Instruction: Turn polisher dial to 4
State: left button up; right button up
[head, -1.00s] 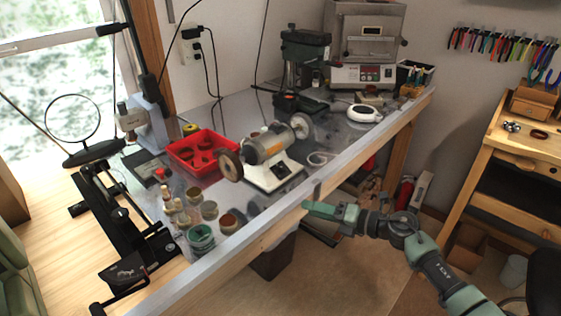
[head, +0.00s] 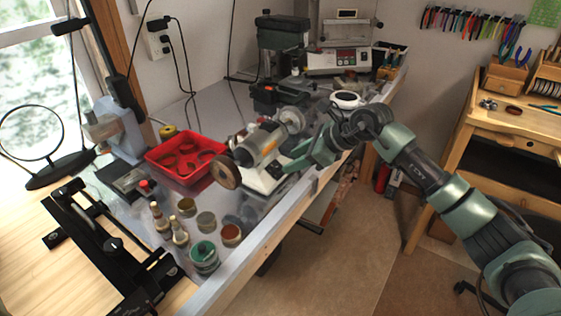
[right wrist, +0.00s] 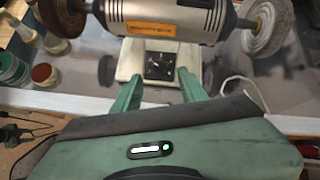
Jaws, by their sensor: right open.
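The polisher (head: 262,143) is a silver motor on a white base, with a brown wheel at its left end and a pale wheel at its right end. It stands on the metal bench, and it also shows in the right wrist view (right wrist: 165,18). Its dial (right wrist: 160,67) sits on a dark square plate on the front of the base. The number it points to is too small to read. My right gripper (head: 291,162) is open and empty, just in front of the base. In the right wrist view its two fingers (right wrist: 160,88) frame the dial from below, apart from it. My left gripper is out of view.
A red tray (head: 186,160) lies left of the polisher. Several small jars and bottles, among them a green one (head: 204,257), stand at the front left. A white round device (head: 345,99) and a drill press (head: 281,45) stand behind.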

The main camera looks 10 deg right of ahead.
aim_at(279, 166)
jog(key=x, duration=0.4)
jog(key=shift+w+a+p, duration=0.15)
jog(key=shift+a+p, duration=0.1)
jog(key=shift+p, duration=0.1)
jog(key=shift+w+a+f, duration=0.15)
jog(key=shift+f, duration=0.05)
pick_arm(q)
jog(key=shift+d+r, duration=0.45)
pick_arm(e)
jog(key=shift+f, duration=0.15)
jog(key=shift+c, duration=0.2)
grip_shut()
